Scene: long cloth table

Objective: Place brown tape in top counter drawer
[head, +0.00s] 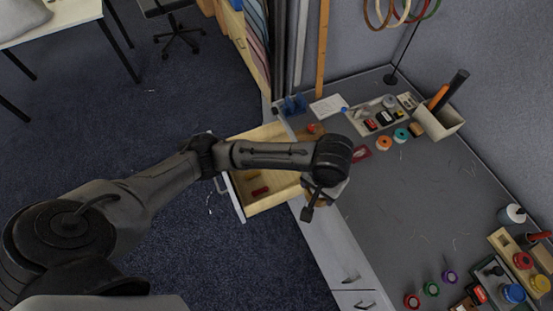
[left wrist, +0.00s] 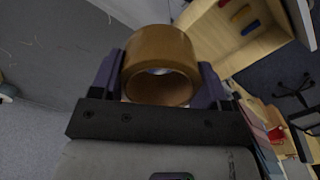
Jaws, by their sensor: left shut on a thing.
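The brown tape (left wrist: 160,48) is a wide roll that fills the space between the fingers of my left gripper (left wrist: 160,82) in the left wrist view. The gripper is shut on it from both sides, and its round opening faces the camera. In the head view my left gripper (head: 318,197) is over the counter's front edge, just right of the open drawer; my wrist hides most of the tape there. The top counter drawer (head: 238,193) is pulled out, a light wooden box that also shows in the left wrist view (left wrist: 228,62). My right gripper is not in view.
Small red items (head: 260,191) lie in the drawer; my forearm crosses above it. The grey counter (head: 415,215) holds a tray of small goods (head: 378,117), colored tape rolls (head: 384,143) and a white bin (head: 437,122). Its middle is mostly clear.

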